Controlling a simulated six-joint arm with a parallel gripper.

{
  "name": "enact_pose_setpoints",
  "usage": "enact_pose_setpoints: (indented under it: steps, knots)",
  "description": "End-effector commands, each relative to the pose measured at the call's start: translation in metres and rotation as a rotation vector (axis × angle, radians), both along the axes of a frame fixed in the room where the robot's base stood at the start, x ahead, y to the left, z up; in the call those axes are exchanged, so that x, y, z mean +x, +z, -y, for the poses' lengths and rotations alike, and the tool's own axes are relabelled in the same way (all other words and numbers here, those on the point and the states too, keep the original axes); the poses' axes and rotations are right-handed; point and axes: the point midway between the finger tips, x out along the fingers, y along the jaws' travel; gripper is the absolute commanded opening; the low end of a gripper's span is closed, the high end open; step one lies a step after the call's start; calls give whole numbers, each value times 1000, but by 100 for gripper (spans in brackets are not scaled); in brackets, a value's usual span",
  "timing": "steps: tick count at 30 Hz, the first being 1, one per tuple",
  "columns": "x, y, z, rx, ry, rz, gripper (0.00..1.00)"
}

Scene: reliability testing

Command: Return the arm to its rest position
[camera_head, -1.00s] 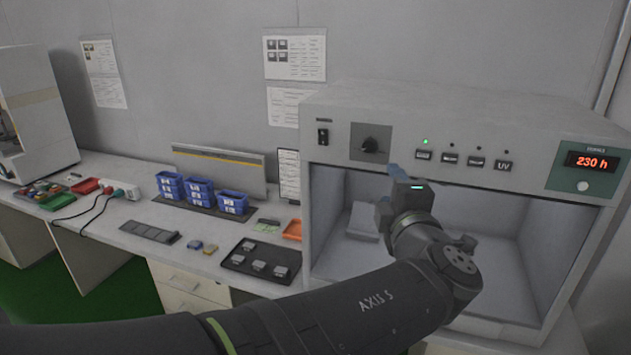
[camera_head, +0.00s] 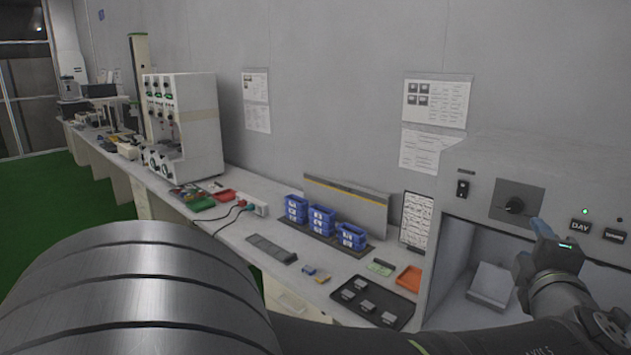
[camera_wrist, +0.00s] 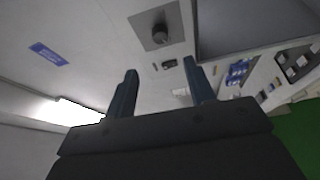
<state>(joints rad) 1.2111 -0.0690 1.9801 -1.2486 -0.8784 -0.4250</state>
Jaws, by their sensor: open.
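My gripper (camera_head: 540,230) is at the right of the head view, in front of the white test cabinet (camera_head: 473,165), near its control panel. Its blue fingers look small and partly merge with the wrist there. In the wrist view my gripper (camera_wrist: 160,66) shows two dark blue fingers set apart, with nothing between them. The cabinet's black knob (camera_wrist: 160,33) lies beyond the fingertips. My arm runs along the bottom right of the head view, partly out of frame.
A black tray (camera_head: 340,308) with several small grey parts lies on the bench left of the cabinet. Blue bins (camera_head: 322,232) and an orange tray (camera_head: 410,278) stand nearby. A white machine (camera_head: 205,135) stands farther left. Green floor (camera_head: 60,215) is open at left.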

Motion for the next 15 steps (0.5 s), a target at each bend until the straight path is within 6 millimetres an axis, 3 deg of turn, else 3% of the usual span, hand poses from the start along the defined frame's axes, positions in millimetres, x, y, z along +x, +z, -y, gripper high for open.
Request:
enact_pose_setpoints:
  steps: [15]
  knots:
    - [91, 1, 37, 2, 2, 0, 49]
